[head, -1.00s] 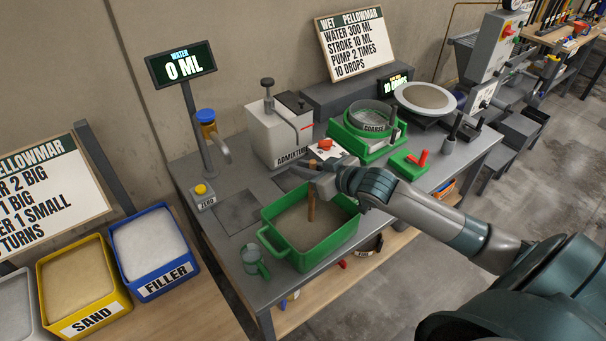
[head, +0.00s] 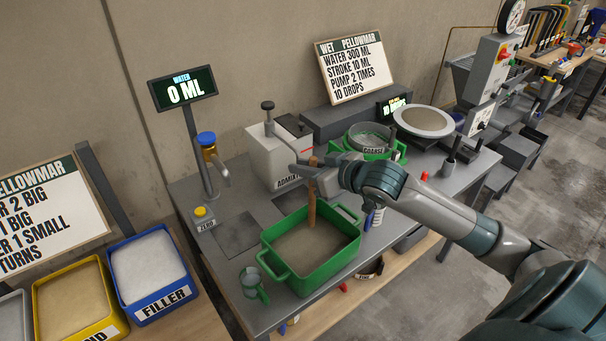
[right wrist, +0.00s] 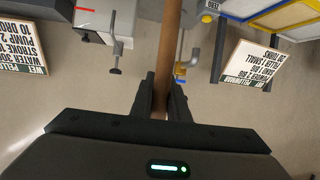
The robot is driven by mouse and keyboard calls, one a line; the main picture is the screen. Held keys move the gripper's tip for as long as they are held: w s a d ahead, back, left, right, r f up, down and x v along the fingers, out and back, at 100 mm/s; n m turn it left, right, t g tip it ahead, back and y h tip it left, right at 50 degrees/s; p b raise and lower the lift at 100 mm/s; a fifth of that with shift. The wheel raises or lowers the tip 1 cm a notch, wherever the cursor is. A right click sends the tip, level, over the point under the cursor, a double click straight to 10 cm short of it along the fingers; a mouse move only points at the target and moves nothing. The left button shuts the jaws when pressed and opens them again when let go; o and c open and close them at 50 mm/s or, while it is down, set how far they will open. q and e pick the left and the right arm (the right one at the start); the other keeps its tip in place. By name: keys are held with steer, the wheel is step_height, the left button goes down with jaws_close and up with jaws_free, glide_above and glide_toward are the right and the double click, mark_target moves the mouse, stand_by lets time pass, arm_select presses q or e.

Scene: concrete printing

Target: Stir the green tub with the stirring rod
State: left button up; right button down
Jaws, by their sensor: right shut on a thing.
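The green tub (head: 342,262) stands on the grey bench and holds a grey-brown mix (head: 300,252). My right gripper (head: 311,172) is above the tub, shut on the wooden stirring rod (head: 312,208). The rod is close to upright, and its lower end is over or in the mix near the far side; I cannot tell whether it touches. In the right wrist view the rod (right wrist: 168,50) runs between the two fingers (right wrist: 162,105). My left gripper is not in view.
A green-tinted cup (head: 252,284) stands left of the tub. Behind are the water tap (head: 208,150), the admixture pump (head: 272,150), a coarse sieve (head: 370,138) and a round pan (head: 424,120). Sand (head: 72,295) and filler (head: 150,265) bins stand at the left.

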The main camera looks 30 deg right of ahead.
step_height(320, 180, up, 4)
steer(key=shift+f, duration=0.15)
stand_by(0.3)
steer(key=shift+s, duration=0.1)
stand_by(0.8)
